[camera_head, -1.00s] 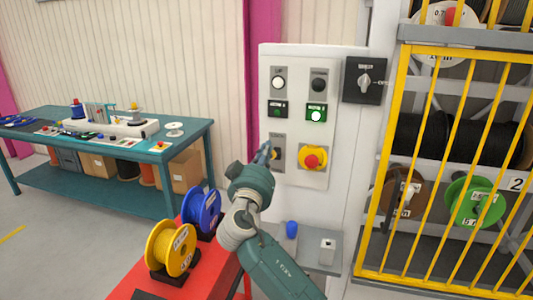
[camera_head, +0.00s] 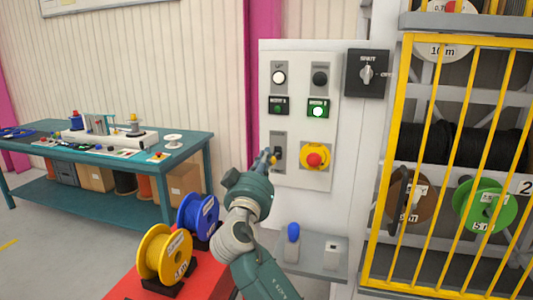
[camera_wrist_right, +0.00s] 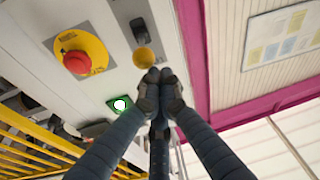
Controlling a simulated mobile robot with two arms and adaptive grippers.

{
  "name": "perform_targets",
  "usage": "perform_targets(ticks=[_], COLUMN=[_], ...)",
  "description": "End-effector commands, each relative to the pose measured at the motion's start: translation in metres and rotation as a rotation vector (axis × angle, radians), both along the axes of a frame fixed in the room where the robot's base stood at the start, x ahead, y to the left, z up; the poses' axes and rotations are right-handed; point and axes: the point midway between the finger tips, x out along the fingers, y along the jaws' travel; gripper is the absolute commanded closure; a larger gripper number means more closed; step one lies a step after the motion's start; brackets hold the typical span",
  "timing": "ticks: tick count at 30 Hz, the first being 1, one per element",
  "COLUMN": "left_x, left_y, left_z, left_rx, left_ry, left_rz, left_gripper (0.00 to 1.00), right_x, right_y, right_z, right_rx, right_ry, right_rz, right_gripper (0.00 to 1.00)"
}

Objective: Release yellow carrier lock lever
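A black lever with a yellow knob (camera_head: 275,160) is on a grey plate on the white control panel. The knob also shows in the right wrist view (camera_wrist_right: 144,58), just beyond my fingertips. My right gripper (camera_head: 264,162) is at the left of the lever, close to the panel. In the right wrist view, the dark fingers of my right gripper (camera_wrist_right: 159,88) come together at their tips, with nothing visible between them. The tips overlap the knob's lower edge in that view; I cannot tell whether they touch it. My left gripper is not in view.
A red emergency button (camera_head: 314,160) sits right of the lever, below a lit green button (camera_head: 318,112). A rotary switch (camera_head: 367,72) is at upper right. A yellow reel (camera_head: 164,255) and a blue reel (camera_head: 197,216) stand below left. A yellow barred gate (camera_head: 391,170) is at the right.

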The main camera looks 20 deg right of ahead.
Motion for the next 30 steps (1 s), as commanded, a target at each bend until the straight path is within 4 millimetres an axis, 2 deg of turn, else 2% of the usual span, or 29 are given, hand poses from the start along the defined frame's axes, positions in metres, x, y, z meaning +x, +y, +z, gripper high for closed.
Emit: perform_targets(ticks=[1,6,13,17,30], left_x=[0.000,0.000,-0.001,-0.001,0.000], left_y=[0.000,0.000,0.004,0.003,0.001], left_z=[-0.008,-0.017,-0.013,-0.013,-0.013], left_rx=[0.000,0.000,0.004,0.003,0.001], left_ry=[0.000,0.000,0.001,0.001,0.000], left_rz=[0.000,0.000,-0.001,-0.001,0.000], left_gripper=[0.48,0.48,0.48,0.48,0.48], right_x=[0.000,-0.001,-0.002,-0.010,-0.082], right_y=[0.000,0.000,0.001,0.007,0.048], right_z=[-0.006,-0.010,-0.006,-0.008,-0.029], right_rx=[0.003,0.001,0.000,0.001,0.002], right_ry=[0.001,0.000,0.000,0.000,0.003], right_rz=[0.000,-0.001,0.000,0.003,0.002], right_gripper=[1.00,1.00,1.00,1.00,1.00])
